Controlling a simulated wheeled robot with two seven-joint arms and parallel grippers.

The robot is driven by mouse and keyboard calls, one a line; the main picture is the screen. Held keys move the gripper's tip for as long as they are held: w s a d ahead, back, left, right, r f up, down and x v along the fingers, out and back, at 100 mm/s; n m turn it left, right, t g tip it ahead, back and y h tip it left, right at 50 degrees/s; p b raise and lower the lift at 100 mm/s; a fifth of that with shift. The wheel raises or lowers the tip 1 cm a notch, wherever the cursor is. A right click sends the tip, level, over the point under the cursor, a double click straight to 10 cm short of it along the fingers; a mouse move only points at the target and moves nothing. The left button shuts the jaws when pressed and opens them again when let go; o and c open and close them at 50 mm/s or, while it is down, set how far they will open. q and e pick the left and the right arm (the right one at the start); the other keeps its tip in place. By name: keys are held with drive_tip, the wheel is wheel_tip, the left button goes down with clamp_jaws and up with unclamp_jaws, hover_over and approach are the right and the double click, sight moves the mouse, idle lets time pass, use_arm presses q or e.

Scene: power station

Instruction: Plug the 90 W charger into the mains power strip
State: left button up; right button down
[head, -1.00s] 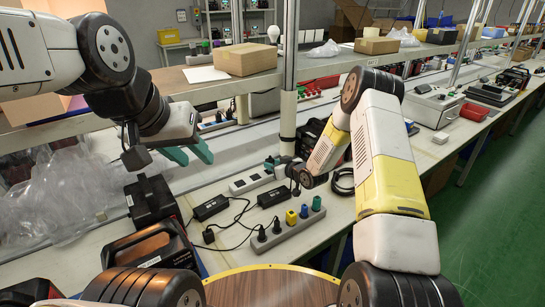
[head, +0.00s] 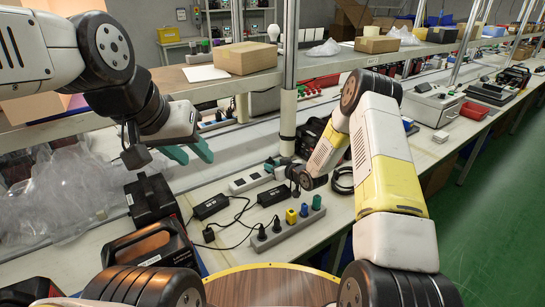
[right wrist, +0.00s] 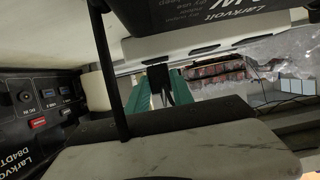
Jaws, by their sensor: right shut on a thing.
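My right gripper (head: 273,163) is low over the bench at the right end of a white power strip (head: 247,182). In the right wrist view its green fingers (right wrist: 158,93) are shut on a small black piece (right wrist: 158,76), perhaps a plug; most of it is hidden. A grey power strip (head: 296,232) lies in front, with black, yellow and blue plugs in it. Two black chargers (head: 211,207) (head: 272,197) lie between the strips, with black cables; I cannot read which is 90 W. A loose-looking black plug (head: 209,235) lies to the left. My left gripper (head: 189,153) is open and empty, above the bench.
Black power stations (head: 150,247) (head: 152,199) stand on the left, near crumpled clear plastic (head: 60,200). A black cable coil (head: 343,181) lies on the right. A shelf post (head: 288,100) rises behind the right gripper. A round wooden top (head: 270,287) is in front.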

drive_tip(key=shift+f, duration=0.25)
idle(0.5)
drive_tip(key=c, duration=1)
unclamp_jaws()
drive_tip(key=shift+r, duration=0.1)
